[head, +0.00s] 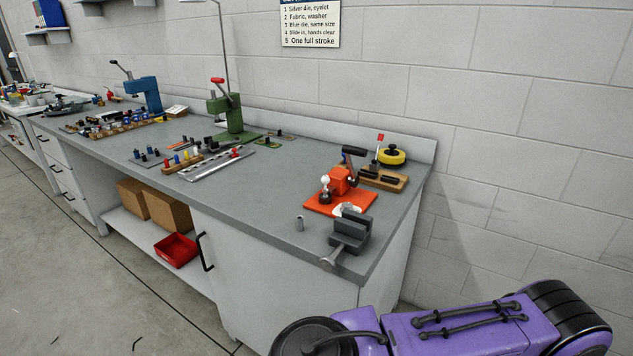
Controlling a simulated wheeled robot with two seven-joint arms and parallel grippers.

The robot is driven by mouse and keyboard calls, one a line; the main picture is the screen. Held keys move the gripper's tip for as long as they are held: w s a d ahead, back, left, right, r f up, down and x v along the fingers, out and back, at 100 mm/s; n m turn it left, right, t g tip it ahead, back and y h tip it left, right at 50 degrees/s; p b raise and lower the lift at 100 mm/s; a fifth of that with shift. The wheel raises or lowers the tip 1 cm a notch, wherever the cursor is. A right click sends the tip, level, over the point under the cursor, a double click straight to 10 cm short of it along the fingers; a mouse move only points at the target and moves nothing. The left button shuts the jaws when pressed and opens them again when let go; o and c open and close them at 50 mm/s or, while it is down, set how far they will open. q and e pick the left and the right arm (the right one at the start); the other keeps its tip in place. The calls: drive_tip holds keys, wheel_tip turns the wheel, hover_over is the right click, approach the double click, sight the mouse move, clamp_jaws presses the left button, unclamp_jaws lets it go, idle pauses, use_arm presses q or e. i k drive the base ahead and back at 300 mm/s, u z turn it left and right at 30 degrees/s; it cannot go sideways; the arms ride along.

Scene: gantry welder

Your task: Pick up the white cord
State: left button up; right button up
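A small white item (347,208), which may be the white cord, lies at the front edge of an orange mat (318,205) near the right end of the workbench. The grey vise (350,232) stands just in front of it and seems to hide part of it. It is too small for me to make out strands or ends. No gripper shows in the head view.
An orange tool (339,181) with a dark handle stands on the mat. A green press (231,116) and a blue press (149,95) stand farther left. The bench top (262,196) is clear left of the mat.

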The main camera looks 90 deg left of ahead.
sight(326, 179)
drive_tip(key=u, duration=2.55)
